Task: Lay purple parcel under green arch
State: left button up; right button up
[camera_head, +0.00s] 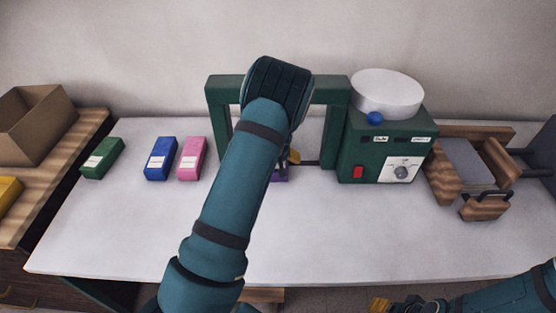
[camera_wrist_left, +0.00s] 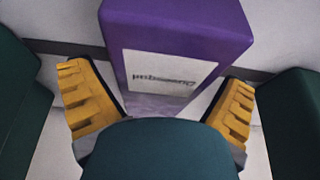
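The green arch (camera_head: 217,98) stands at the back of the white table, left of a green machine. My left arm reaches to it and hides part of its opening. The purple parcel (camera_head: 280,176) shows only as a small patch beside the arm, low in the arch opening. In the left wrist view the parcel (camera_wrist_left: 180,35) with its white label lies between the arch's two green posts. My left gripper (camera_wrist_left: 160,105) has its yellow fingers spread on either side of the parcel, with narrow gaps visible. My right gripper (camera_head: 380,304) is at the bottom edge, its fingers unclear.
Green (camera_head: 102,158), blue (camera_head: 160,158) and pink (camera_head: 191,158) parcels lie on the table left of the arch. The green machine (camera_head: 385,150) with a white dish (camera_head: 388,92) adjoins the arch. A wooden holder (camera_head: 483,207) stands farther right. The front of the table is clear.

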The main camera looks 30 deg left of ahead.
pick_arm(q)
jog(key=shift+r, duration=0.1)
jog(key=shift+r, duration=0.3)
jog(key=p+v, duration=0.2)
jog(key=v, duration=0.8)
jog(key=shift+s+d+r+p, duration=0.1)
jog(key=shift+s+r+p, duration=0.1)
jog(key=shift+p, duration=0.15)
jog(key=shift+s+d+r, duration=0.1)
jog(key=shift+s+r, duration=0.1)
jog(key=shift+r, duration=0.3)
